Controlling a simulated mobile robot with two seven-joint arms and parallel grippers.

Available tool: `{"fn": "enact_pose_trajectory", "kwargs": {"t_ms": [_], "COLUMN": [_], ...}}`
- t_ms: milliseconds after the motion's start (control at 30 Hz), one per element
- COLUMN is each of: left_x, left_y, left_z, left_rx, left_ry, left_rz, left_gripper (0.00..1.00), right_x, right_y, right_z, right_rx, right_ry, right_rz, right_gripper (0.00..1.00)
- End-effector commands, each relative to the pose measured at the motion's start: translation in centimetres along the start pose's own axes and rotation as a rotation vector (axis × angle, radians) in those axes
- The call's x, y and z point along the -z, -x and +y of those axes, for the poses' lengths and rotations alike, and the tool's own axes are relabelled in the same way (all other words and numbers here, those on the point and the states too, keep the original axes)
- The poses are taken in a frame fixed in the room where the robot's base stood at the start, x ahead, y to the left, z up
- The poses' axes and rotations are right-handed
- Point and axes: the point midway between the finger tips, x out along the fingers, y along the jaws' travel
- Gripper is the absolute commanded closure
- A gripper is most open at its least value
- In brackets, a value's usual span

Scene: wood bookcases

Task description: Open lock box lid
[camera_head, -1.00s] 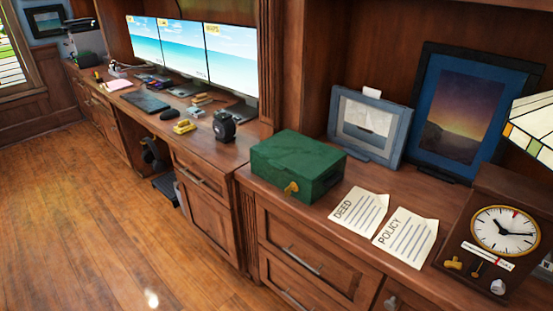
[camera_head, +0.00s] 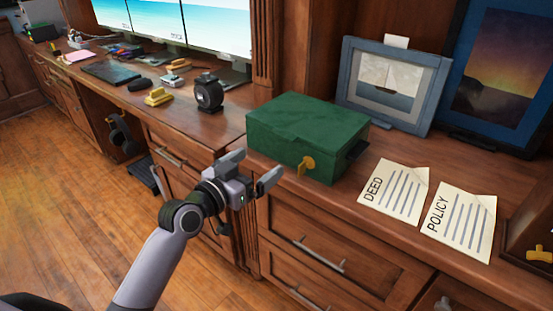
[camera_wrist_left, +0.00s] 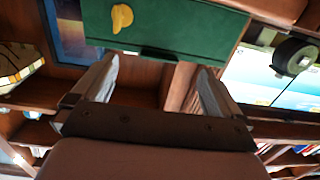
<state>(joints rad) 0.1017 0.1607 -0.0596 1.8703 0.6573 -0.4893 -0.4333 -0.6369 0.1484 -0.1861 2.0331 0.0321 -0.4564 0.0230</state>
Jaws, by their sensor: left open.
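The green lock box (camera_head: 305,132) sits on the wooden counter with its lid shut. A brass key or latch piece (camera_head: 306,164) is on its front face, and a dark handle shows on its right side. My left gripper (camera_head: 251,170) is open and empty, in front of the box's left front corner and apart from it. In the left wrist view, the green box (camera_wrist_left: 170,25) lies beyond my open fingers (camera_wrist_left: 155,85), with the brass piece (camera_wrist_left: 122,17) at upper left. My right gripper is not in view.
Papers marked DEED (camera_head: 394,188) and POLICY (camera_head: 459,222) lie right of the box. A framed boat picture (camera_head: 392,83) stands behind it. A black round device (camera_head: 208,92) and a yellow object (camera_head: 158,97) are to the left. Drawer handles (camera_head: 318,255) stick out below the counter.

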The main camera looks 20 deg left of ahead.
Motion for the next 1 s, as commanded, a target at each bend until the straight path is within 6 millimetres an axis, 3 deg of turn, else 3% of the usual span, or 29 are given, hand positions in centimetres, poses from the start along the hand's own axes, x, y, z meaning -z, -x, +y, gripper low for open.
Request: {"fn": "enact_pose_trajectory", "kwargs": {"t_ms": [200,700,1000], "left_x": [1.9,2.3,2.3], "left_y": [-1.4,-7.2,-8.2], "left_z": [-0.3,-0.2,-0.2], "left_rx": [-0.019,-0.018,-0.018], "left_ry": [-0.008,-0.007,-0.008], "left_rz": [0.055,0.055,0.054], "left_gripper": [0.0,0.0,0.0], "right_x": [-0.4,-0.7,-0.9], "right_y": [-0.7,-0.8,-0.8], "right_z": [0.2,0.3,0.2], "right_rx": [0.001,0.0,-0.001], "right_ry": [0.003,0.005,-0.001], "right_rz": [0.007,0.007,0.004], "right_gripper": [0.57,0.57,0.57]}}
